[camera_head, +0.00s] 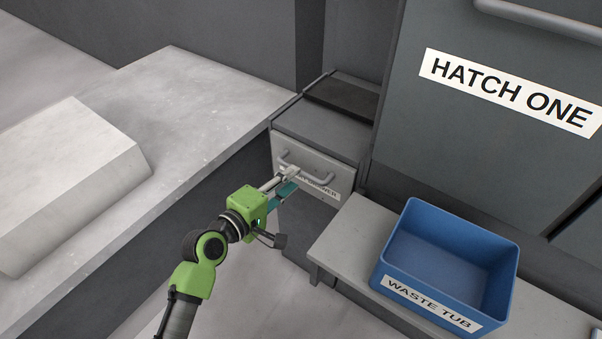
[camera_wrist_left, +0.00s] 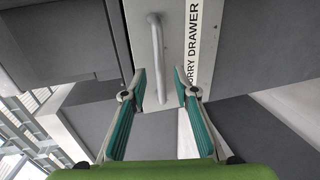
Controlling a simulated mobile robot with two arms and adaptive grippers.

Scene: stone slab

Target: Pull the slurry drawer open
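The slurry drawer (camera_head: 345,172) is a light grey front with a white label in a grey cabinet, and looks shut. Its curved metal bar handle (camera_head: 321,181) is partly hidden by my left gripper (camera_head: 291,179) in the head view. In the left wrist view, the handle (camera_wrist_left: 154,45) runs up the picture beside the drawer label (camera_wrist_left: 190,50). My left gripper (camera_wrist_left: 162,84) has its teal-padded fingers apart, with the handle's lower end showing between the tips. I cannot tell whether they touch it. My right gripper is not in view.
A blue waste tub (camera_head: 408,240) stands on a low grey bench (camera_head: 345,240) right of the drawer. A large door labelled Hatch One (camera_head: 450,140) is above it. A stone slab (camera_head: 70,180) lies on the pale counter (camera_head: 190,105) at left. The floor before the drawer shows clear.

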